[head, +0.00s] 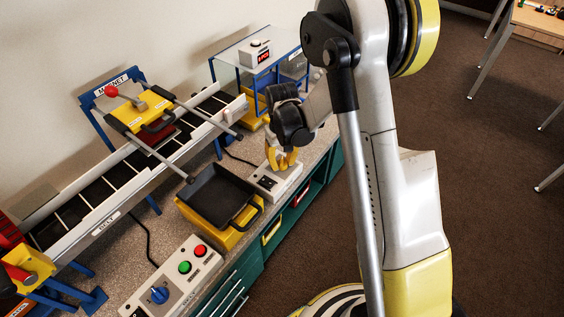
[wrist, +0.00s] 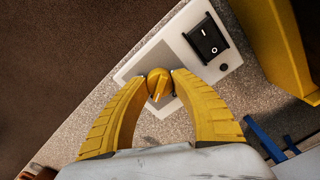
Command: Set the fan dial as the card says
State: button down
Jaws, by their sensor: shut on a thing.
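A yellow dial (wrist: 159,84) sits on a white box (wrist: 222,66) with a black rocker switch (wrist: 207,40). A pale pointer mark on the dial faces the lower part of the wrist view. My gripper (wrist: 159,80) has its two yellow fingers closed on the dial from both sides. In the head view my gripper (head: 283,164) reaches down onto the white box (head: 270,184), and its fingers hide the dial there. The dial's scale marks cannot be read. I cannot make out a card with a fan setting.
A black tray in a yellow holder (head: 236,236) stands left of the white box. A control box (head: 186,268) with a blue knob, green and red buttons is nearer. The belt conveyor (head: 92,205) runs along the wall, with a magnet frame (head: 107,83) over it.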

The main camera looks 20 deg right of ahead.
aim_at(282, 160)
jog(key=c, duration=1)
grip_release()
notch_tip(282, 160, up, 12)
